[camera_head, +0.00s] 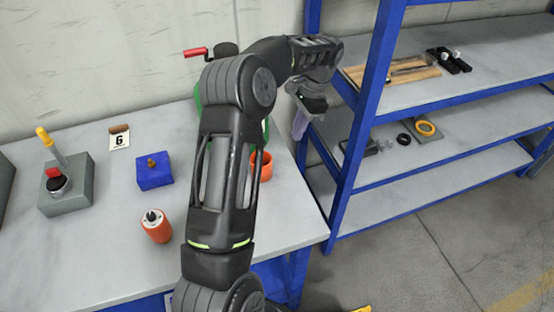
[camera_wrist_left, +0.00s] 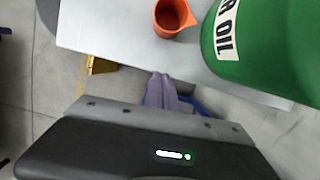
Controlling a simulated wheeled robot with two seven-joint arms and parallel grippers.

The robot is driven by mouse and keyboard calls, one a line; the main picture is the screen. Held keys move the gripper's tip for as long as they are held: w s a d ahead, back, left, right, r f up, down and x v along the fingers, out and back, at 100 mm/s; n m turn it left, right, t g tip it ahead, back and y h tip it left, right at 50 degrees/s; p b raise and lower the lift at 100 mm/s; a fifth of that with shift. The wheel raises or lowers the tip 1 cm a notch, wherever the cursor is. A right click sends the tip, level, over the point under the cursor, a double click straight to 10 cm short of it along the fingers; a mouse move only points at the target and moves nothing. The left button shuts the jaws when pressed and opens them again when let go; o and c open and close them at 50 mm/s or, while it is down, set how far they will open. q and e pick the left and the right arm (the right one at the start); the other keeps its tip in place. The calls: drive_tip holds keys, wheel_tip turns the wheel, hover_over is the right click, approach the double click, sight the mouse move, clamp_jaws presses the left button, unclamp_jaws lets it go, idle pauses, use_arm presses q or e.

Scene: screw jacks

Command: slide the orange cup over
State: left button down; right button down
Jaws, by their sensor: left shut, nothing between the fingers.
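The orange cup (camera_head: 264,168) stands on the grey workbench near its right edge, partly hidden behind my left arm in the head view. In the left wrist view the cup (camera_wrist_left: 170,18) shows at the top, open side up, beside the green oil can (camera_wrist_left: 255,40). My left gripper (camera_head: 299,126) is past the bench's right edge, to the upper right of the cup and apart from it. Its fingers (camera_wrist_left: 161,92) are together and empty, pointing toward the bench edge in the wrist view. My right gripper is in neither view.
A blue shelf rack (camera_head: 345,170) stands close to the right of the bench. The bench front is mostly clear.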

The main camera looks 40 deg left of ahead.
sight(266, 163)
use_arm(q)
drive_tip(key=b+x, duration=0.4)
drive_tip(key=x, duration=0.4)
drive_tip(key=shift+f+b, duration=0.15)
drive_tip(key=shift+b, duration=0.25)
drive_tip(key=shift+s+a+f+p, duration=0.1)
drive_tip(key=shift+s+f+p, duration=0.1)
drive_tip(key=shift+f+p, duration=0.3)
drive_tip(key=s, duration=0.1)
drive_tip(key=s+a+p, duration=0.1)
drive_tip(key=s, duration=0.1)
drive_tip(key=shift+a+f, duration=0.1)
drive_tip(key=shift+a, duration=0.05)
drive_tip(key=shift+s+a+f, duration=0.15)
drive_tip(key=shift+s, duration=0.15)
drive_tip(key=shift+s, duration=0.15)
drive_tip(key=s, duration=0.1)
drive_tip(key=s+a, duration=0.1)
drive_tip(key=s, duration=0.1)
drive_tip(key=shift+a, duration=0.2)
drive_tip(key=shift+w, duration=0.1)
